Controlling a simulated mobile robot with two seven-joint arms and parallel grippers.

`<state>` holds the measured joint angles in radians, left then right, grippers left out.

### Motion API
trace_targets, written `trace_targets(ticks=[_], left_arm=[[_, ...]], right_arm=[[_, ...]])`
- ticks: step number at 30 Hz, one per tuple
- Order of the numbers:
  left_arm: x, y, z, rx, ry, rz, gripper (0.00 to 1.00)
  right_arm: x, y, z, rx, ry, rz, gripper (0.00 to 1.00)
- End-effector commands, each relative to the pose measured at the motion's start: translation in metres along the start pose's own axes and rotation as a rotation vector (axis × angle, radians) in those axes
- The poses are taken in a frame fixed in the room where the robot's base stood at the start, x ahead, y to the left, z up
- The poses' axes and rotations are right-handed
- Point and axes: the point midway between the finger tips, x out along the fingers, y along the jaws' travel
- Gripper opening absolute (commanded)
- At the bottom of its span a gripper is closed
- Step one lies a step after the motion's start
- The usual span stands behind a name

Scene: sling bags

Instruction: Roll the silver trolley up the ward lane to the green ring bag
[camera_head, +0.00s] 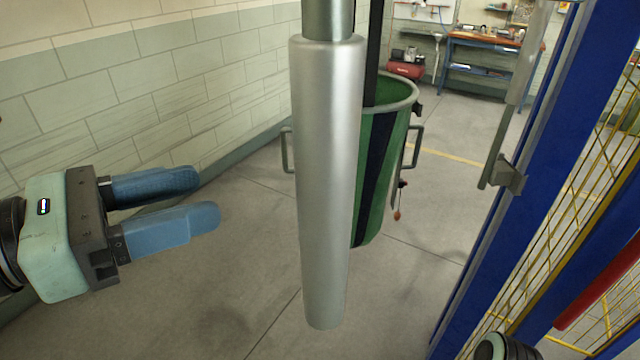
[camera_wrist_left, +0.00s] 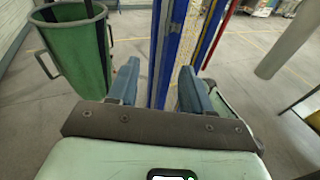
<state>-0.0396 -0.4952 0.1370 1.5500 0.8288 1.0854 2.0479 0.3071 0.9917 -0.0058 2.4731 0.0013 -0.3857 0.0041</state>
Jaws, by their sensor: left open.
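A silver cylinder (camera_head: 328,170) hangs upright in the middle of the head view, close to me, its lower end free above the floor. I cannot tell whether it is the silver trolley; no wheels or track show. It appears at the upper right of the left wrist view (camera_wrist_left: 290,42). The green bag (camera_head: 382,165) with a round rim and side handles hangs behind it, partly hidden; it is at the left in the wrist view (camera_wrist_left: 72,55). My left gripper (camera_head: 208,198) is open and empty, left of the cylinder and apart from it.
A blue post (camera_head: 545,160) with yellow mesh stands at the right, a grey metal bar with a bracket (camera_head: 508,177) beside it. A tiled wall (camera_head: 130,90) runs along the left. A workbench (camera_head: 485,50) stands far back. Floor around my left gripper is clear.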

Motion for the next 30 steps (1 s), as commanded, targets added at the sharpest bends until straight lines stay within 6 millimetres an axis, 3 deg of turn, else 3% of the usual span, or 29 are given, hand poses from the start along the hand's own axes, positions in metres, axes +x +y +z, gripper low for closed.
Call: trace_targets(ticks=[1, 3, 6, 11, 14, 30], left_arm=[[-0.027, -0.032, 0.029, -0.006, -0.054, -0.031, 0.49], [-0.054, -0.068, 0.053, -0.027, -0.101, -0.078, 0.49], [-0.082, -0.104, 0.072, -0.045, -0.138, -0.128, 0.49], [-0.095, -0.127, 0.081, -0.057, -0.154, -0.161, 0.49], [-0.085, -0.13, 0.083, -0.059, -0.153, -0.165, 0.49], [0.016, -0.143, 0.099, -0.056, -0.153, -0.16, 0.49]], right_arm=[[0.0, 0.0, 0.0, 0.001, 0.0, 0.0, 0.48], [0.0, 0.0, 0.0, 0.001, 0.0, 0.0, 0.48], [-0.001, 0.0, 0.0, 0.001, 0.0, 0.0, 0.48], [-0.001, 0.0, 0.0, 0.0, 0.0, 0.0, 0.48], [-0.001, 0.0, 0.0, 0.0, 0.001, 0.0, 0.48], [-0.011, -0.005, -0.004, -0.002, 0.006, -0.002, 0.48]])
